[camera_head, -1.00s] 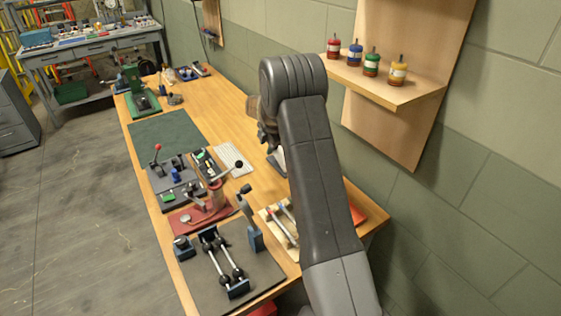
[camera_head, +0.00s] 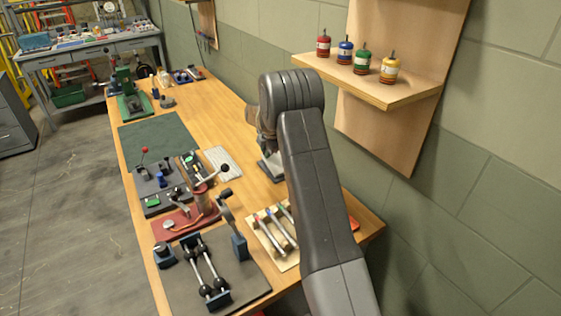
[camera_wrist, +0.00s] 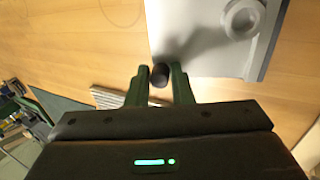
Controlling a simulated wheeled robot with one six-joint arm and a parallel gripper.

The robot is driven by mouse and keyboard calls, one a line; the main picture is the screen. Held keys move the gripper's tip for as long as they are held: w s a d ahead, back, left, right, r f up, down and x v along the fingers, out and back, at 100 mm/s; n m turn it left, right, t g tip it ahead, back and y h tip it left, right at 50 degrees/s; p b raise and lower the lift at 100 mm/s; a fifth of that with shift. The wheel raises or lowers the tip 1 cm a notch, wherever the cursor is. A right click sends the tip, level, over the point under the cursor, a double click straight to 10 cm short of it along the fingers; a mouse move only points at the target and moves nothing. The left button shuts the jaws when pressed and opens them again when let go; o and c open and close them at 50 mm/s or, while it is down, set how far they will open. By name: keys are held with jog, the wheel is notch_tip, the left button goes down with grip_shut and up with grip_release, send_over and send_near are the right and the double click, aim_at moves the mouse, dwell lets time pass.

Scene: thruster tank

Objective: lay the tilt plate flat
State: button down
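The tilt plate appears to be the grey plate (camera_wrist: 215,45) with a raised ring in the wrist view; its far side runs out of the picture. In the head view a grey piece of it (camera_head: 271,166) shows on the bench beside my arm, mostly hidden. Its exact tilt cannot be told. A dark round knob (camera_wrist: 160,79) sits at the plate's lower left corner. My gripper (camera_wrist: 160,72) has its two green fingers on either side of this knob. Whether they press on it is not clear. In the head view my arm hides the fingers.
A red fixture with a lever (camera_head: 186,220), a dark mat with rods (camera_head: 245,289) and a tray of tools (camera_head: 284,258) stand nearer. A wall shelf (camera_head: 375,92) with coloured jars is on the right. Bare wood (camera_head: 197,117) lies behind.

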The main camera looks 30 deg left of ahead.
jog(key=shift+a+f+g+h+p, duration=0.2)
jog(key=shift+f+g+h+p, duration=0.2)
jog(key=shift+f+h+p, duration=0.6)
dwell(0.4)
jog(key=shift+w+f+p, duration=0.1)
jog(key=shift+f+p, duration=0.05)
jog(key=shift+p, duration=0.25)
jog(key=shift+a+f, duration=0.1)
jog(key=shift+f, duration=0.05)
dwell(0.4)
jog(key=shift+w+a+f+g+h+p, duration=0.1)
jog(key=shift+f+g+h+p, duration=0.3)
jog(key=shift+h+p, duration=0.15)
jog(key=c, duration=1.5)
grip_release()
jog(key=shift+r, duration=0.1)
jog(key=shift+c, duration=0.2)
jog(key=shift+o, duration=0.5)
jog(key=shift+r, duration=0.1)
